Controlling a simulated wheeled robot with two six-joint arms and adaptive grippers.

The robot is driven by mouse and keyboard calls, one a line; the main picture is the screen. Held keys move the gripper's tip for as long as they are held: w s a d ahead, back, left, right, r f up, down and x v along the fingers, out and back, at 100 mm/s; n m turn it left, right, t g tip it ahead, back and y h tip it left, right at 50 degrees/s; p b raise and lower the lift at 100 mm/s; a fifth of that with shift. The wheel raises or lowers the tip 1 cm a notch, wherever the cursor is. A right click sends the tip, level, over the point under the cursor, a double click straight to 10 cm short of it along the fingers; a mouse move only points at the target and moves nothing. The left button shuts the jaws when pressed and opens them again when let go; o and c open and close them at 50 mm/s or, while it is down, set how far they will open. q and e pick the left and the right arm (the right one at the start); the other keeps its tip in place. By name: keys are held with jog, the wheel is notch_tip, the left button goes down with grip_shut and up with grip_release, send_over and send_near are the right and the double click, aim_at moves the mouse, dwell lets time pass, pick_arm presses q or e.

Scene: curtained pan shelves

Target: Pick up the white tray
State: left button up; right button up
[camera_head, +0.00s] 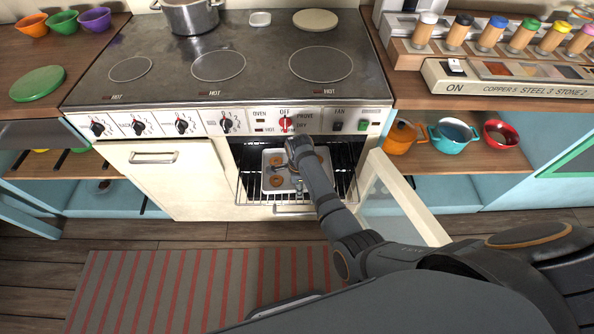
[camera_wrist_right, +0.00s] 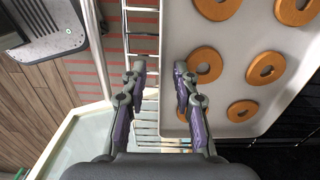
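The white tray (camera_head: 290,192) lies on a wire rack inside the open oven, with several brown ring-shaped pieces on it. In the right wrist view the tray (camera_wrist_right: 222,38) fills the upper right, and its long edge runs between my fingers. My right gripper (camera_wrist_right: 160,68) is open, with one finger on each side of that edge. I cannot tell whether either finger touches the tray. In the head view the right gripper (camera_head: 284,172) is over the tray, and my arm hides the tray's right part. My left gripper is not in view.
The open oven door (camera_head: 405,200) stands out to the right of my forearm. The wire rack (camera_head: 252,188) shows beside the tray. A steel pot (camera_head: 190,16) stands on the cooktop (camera_head: 245,85) above. Coloured pots (camera_head: 452,137) sit on the right shelf. A striped rug (camera_head: 180,285) covers the floor in front.

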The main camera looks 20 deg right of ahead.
jog(key=shift+f, duration=0.1)
jog(key=shift+c, duration=0.2)
grip_shut()
dwell(0.4)
